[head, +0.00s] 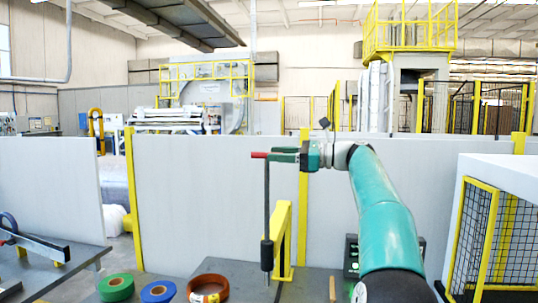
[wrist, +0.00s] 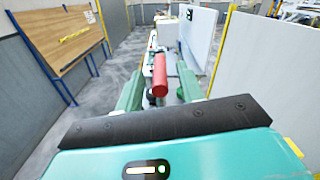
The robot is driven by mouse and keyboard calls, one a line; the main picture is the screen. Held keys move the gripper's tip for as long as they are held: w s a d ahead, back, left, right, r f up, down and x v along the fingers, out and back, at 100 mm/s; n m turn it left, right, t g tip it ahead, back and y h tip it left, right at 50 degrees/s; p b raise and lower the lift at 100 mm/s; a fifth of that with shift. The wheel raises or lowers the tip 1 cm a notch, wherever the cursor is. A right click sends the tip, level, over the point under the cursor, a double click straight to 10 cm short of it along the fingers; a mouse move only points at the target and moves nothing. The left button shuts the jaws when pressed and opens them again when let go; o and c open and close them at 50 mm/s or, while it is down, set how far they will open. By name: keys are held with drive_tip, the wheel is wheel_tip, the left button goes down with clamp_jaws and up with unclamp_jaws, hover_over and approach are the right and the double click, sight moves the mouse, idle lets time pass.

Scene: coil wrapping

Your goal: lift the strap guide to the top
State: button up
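The part that looks like the strap guide is a thin dark upright rod (head: 266,205) with a red handle (head: 259,155) at its top and a black sleeve (head: 266,254) low down. My gripper (head: 276,155) is at the height of the red handle, at the rod's top end. In the wrist view the red handle (wrist: 160,77) lies between the two green fingers of my gripper (wrist: 159,80), with visible gaps on both sides. The fingers look open around it, not clamped. The rod below the handle is mostly hidden in the wrist view.
A yellow post (head: 284,240) stands just right of the rod. Pale panels (head: 215,200) stand behind; a yellow mesh fence (head: 480,235) is at right.

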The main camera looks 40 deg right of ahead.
drive_tip(key=v, duration=1)
drive_tip(key=shift+s, duration=0.2)
drive_tip(key=shift+d, duration=0.15)
